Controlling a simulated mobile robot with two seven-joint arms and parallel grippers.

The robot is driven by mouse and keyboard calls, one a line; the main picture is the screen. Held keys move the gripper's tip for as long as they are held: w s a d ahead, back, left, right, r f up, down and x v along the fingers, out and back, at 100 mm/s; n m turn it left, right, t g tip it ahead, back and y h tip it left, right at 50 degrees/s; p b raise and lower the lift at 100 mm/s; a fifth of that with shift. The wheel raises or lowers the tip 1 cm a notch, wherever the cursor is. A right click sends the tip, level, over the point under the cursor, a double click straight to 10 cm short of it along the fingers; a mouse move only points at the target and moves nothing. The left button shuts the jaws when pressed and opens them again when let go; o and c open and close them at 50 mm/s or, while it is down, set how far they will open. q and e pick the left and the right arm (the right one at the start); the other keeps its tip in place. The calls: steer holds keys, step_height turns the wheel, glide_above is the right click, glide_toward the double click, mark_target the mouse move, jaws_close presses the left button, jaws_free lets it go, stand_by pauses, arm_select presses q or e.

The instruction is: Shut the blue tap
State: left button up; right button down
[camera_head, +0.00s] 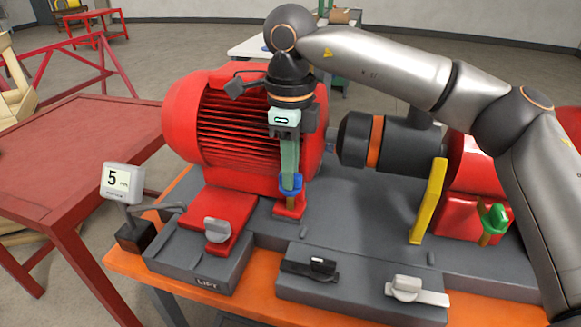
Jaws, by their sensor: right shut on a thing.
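The blue tap (285,192) sits low in front of the red motor, above a small red foot (289,210) on the skid. My right gripper (291,180) reaches down from above and is shut on the blue tap. Its fingers cover part of the tap, so how far the tap is turned cannot be told. My left gripper is not in view.
The ribbed red motor (205,120) stands close behind the gripper. A yellow bracket (428,205) and a green tap (493,215) are to the right. Grey knobs (217,229) and a dark block (345,290) line the front. A display (123,182) reading 5 stands left.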

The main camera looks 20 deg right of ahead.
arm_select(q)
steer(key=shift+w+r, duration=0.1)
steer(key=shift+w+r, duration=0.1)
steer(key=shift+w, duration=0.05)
arm_select(e)
steer(key=c, duration=1.1)
jaws_free()
steer(key=shift+r, duration=0.1)
arm_select(q)
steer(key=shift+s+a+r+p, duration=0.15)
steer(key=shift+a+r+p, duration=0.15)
steer(key=shift+p, duration=0.25)
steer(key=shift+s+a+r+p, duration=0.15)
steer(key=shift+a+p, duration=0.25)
steer(key=shift+p, duration=0.1)
arm_select(e)
step_height(320, 180, up, 12)
steer(key=shift+r, duration=0.15)
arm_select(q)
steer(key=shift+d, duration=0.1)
